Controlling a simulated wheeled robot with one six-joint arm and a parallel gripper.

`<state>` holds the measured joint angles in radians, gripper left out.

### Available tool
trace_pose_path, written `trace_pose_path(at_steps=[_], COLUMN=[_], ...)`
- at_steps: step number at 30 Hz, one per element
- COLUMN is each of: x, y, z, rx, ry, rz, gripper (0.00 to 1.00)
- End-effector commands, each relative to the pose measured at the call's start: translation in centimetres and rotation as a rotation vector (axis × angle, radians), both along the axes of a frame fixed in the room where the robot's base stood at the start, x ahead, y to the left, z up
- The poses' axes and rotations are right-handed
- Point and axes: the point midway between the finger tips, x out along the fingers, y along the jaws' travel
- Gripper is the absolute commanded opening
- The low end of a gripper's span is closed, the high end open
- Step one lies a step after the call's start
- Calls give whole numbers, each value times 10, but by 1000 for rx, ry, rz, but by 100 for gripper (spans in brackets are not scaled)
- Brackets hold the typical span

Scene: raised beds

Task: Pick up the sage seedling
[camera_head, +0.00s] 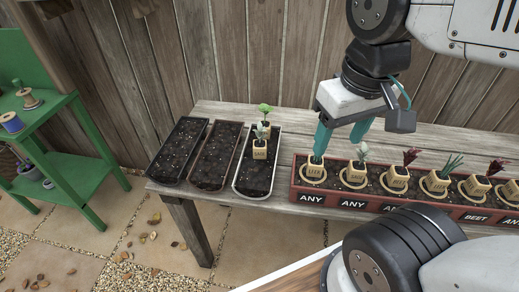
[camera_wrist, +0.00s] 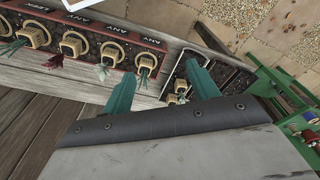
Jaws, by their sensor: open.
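My gripper (camera_head: 338,147) is open, with teal fingers pointing down over the planter's left end. One finger overlaps the leek pot (camera_head: 314,172) in the head view; contact cannot be told. In the wrist view nothing is between the fingers (camera_wrist: 160,84).
A green-leaved seedling (camera_head: 265,112) stands behind the sage in the tray (camera_head: 241,188). Two empty soil trays (camera_head: 213,157) lie to its left. Beet and leek pots (camera_head: 437,183) fill the planter rightward. A plank fence backs the table; a green shelf (camera_head: 70,128) stands left.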

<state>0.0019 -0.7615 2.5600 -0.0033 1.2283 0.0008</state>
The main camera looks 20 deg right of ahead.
Motion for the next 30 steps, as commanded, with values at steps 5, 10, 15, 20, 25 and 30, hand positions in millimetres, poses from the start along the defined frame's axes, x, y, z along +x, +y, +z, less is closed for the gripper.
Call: trace_pose_path(at_steps=[5, 10, 15, 20, 25, 30], x=[0, 1, 10, 38, 80, 126], y=[0, 0, 2, 5, 10, 16], z=[0, -1, -15, -33, -58, -92], rx=[0, 0, 0, -1, -4, -9], ry=[0, 7, 91, 193, 255, 286], rz=[0, 2, 11, 15, -18, -78], gripper=[59, 64, 64, 64, 64, 64])
